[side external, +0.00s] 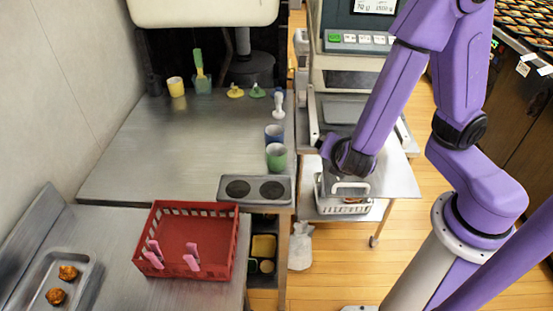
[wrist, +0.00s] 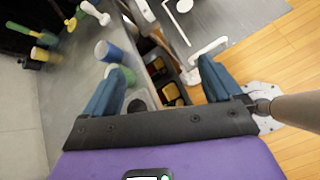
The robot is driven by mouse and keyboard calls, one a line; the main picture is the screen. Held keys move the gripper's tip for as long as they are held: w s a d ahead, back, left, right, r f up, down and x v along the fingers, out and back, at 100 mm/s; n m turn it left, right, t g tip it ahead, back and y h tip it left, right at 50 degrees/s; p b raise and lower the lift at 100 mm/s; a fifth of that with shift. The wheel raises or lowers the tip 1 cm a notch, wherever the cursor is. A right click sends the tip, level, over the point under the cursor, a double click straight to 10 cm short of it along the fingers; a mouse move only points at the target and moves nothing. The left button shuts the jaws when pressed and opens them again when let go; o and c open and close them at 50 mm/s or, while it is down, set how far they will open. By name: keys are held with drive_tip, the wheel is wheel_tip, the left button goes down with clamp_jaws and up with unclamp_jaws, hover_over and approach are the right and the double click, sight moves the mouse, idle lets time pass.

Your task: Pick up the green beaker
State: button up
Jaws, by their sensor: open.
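The green beaker (side external: 277,157) stands upright on the steel counter, just behind the two-well grey block. The blue beaker (side external: 274,134) stands right behind it. In the wrist view the green beaker (wrist: 124,74) is partly hidden by my left-hand finger, and the blue beaker (wrist: 108,50) shows beyond it. My gripper (wrist: 161,64) is open with nothing between its fingers. In the side view it is at the end of my purple arm, to the right of the green beaker and apart from it, beyond the counter's right edge.
A grey two-well block (side external: 254,189) and a red basket (side external: 152,210) with pink clips are in front. A white pestle-like item (side external: 278,106) and a yellow cup (side external: 176,87) stand farther back. A white basket (side external: 331,206) sits right of the counter. The counter's middle is clear.

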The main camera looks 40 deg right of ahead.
drive_tip(key=w+a+f+n+t+y, duration=0.2)
drive_tip(key=w+a+f+n+t, duration=0.4)
drive_tip(key=n, duration=0.3)
approach(273, 153)
drive_tip(key=shift+w+d+r+n+y, duration=0.1)
drive_tip(key=shift+w+d+n+y, duration=0.1)
drive_tip(key=shift+w, duration=0.3)
drive_tip(key=shift+w+d+n+y, duration=0.1)
drive_tip(key=shift+w+d, duration=0.1)
drive_tip(key=shift+w, duration=0.3)
drive_tip(key=shift+f+x, duration=0.15)
drive_tip(key=shift+x, duration=1.15)
drive_tip(key=shift+f+x, duration=0.15)
drive_tip(key=shift+x, duration=1.15)
drive_tip(key=shift+s+d, duration=0.15)
drive_tip(key=c, duration=1)
drive_tip(key=shift+r, duration=0.15)
